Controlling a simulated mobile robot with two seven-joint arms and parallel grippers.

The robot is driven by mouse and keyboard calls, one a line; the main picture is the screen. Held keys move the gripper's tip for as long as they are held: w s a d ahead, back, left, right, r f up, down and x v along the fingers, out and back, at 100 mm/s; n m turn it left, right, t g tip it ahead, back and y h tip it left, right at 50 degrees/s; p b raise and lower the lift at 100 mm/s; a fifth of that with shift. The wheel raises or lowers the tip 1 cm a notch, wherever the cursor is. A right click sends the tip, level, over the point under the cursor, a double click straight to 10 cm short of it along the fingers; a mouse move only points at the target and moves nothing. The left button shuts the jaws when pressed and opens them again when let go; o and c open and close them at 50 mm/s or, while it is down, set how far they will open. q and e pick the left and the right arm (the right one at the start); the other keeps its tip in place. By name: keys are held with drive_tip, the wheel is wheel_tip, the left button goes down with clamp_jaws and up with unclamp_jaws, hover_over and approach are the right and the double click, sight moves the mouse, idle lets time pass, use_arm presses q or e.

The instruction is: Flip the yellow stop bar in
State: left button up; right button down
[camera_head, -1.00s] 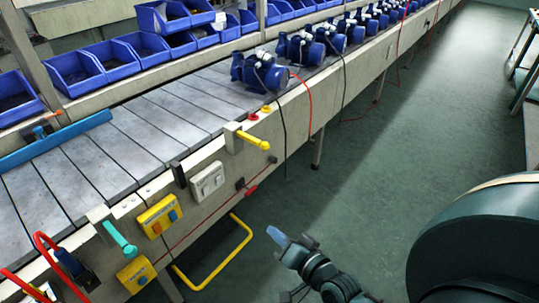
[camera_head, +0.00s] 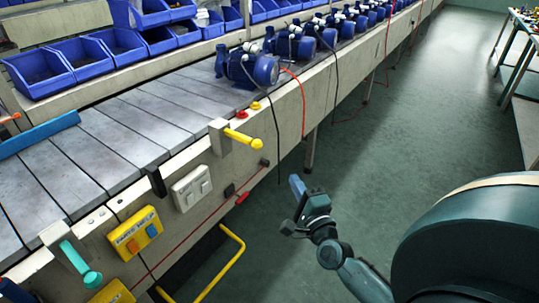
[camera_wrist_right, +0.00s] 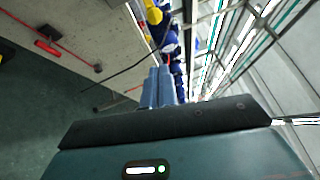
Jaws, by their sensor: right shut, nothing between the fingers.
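The yellow stop bar (camera_head: 243,138) sticks out from a pale bracket (camera_head: 219,138) on the conveyor's front edge, its round knob over the aisle side. A yellow piece, probably this bar, shows at the top of the right wrist view (camera_wrist_right: 153,12). My right gripper (camera_head: 297,187) is shut and empty. It is over the aisle, to the right of and lower in the picture than the bar, apart from it. Its blue fingers (camera_wrist_right: 158,86) lie together in the wrist view. My left gripper is not in view.
A teal lever (camera_head: 80,263), a yellow switch box (camera_head: 136,231) and a white switch box (camera_head: 191,188) line the conveyor's front. Blue pumps (camera_head: 250,68) stand on the belt. Black and red cables hang near the bar. The aisle floor (camera_head: 400,120) is open.

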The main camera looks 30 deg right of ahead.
sight(239, 140)
use_arm(q)
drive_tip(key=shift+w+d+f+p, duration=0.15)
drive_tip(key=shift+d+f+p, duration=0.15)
drive_tip(key=shift+p, duration=0.15)
use_arm(e)
drive_tip(key=a+x, duration=0.2)
drive_tip(key=x, duration=0.9)
drive_tip(key=shift+w+a+r, duration=0.2)
drive_tip(key=shift+w+a, duration=0.15)
drive_tip(key=shift+w, duration=0.1)
drive_tip(key=w+a+b, duration=0.1)
drive_tip(key=w, duration=0.2)
drive_tip(key=w+a+b, duration=0.1)
drive_tip(key=w, duration=0.2)
drive_tip(key=w+a+b, duration=0.1)
drive_tip(key=w, duration=0.2)
drive_tip(key=shift+w+a+f, duration=0.1)
drive_tip(key=shift+w+a, duration=0.05)
drive_tip(key=shift+a, duration=0.25)
drive_tip(key=shift+w+a, duration=0.1)
drive_tip(key=shift+w, duration=0.1)
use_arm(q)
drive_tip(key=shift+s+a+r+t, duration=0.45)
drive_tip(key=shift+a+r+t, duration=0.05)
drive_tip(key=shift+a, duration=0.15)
use_arm(e)
drive_tip(key=shift+r, duration=0.25)
